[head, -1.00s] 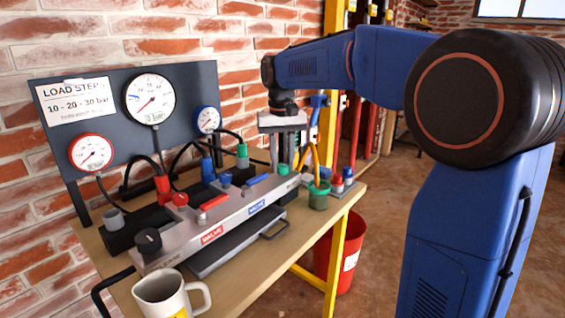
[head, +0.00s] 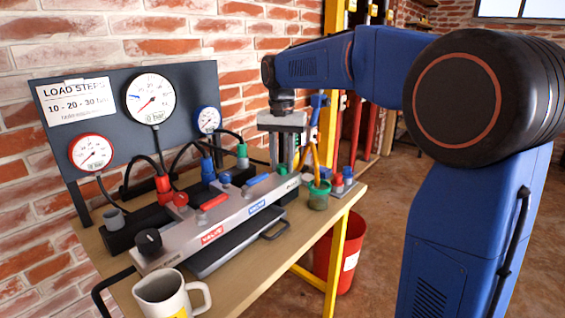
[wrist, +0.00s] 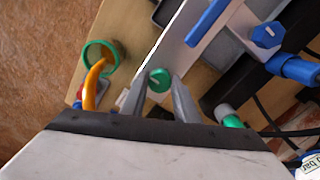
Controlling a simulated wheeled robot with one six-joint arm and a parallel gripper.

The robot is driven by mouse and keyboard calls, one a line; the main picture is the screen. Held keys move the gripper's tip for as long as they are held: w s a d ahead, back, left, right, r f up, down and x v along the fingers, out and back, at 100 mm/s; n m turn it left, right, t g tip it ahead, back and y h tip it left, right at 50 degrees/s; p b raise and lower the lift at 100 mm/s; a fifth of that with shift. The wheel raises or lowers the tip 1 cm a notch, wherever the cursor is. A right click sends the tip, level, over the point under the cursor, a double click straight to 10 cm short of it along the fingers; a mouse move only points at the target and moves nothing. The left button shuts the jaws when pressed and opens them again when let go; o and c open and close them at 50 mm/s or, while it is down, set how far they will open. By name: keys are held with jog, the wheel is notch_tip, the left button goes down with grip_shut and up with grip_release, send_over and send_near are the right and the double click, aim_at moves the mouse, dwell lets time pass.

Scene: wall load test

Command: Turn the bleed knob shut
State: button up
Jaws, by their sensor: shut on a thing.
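A green knob (wrist: 159,78) sits on top of the right end of the grey valve manifold (head: 232,222). My gripper (wrist: 162,82) is shut on this knob, with one finger on each side of it, in the wrist view. In the head view my gripper (head: 283,172) points straight down at the manifold's right end, and its fingers mostly hide the knob there. No label naming the bleed knob can be read. A black round knob (head: 148,241) stands at the manifold's left end, away from my gripper.
Red (head: 212,202) and blue (head: 257,180) levers lie along the manifold. A green cup (head: 319,195) with an orange item stands close right of my gripper. A white mug (head: 163,296) stands at the front left. Gauges and hoses rise behind. A red bin (head: 343,250) is on the floor.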

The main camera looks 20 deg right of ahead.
aim_at(282, 165)
jog(key=o, duration=1.1)
jog(key=shift+c, duration=0.2)
jog(key=shift+r, duration=0.15)
notch_tip(282, 165, up, 17)
jog(key=shift+a, duration=0.1)
jog(key=s+d+f+n+t, duration=0.2)
jog(key=s+d+f+n, duration=0.1)
jog(key=s+f, duration=1.2)
jog(key=s+d+f+n+t, duration=0.2)
jog(key=s+d+f+n, duration=0.1)
jog(key=s+f, duration=1.2)
jog(key=s+d, duration=0.1)
jog(key=s, duration=0.2)
jog(key=shift+d+f+t, duration=0.15)
jog(key=shift+t, duration=0.25)
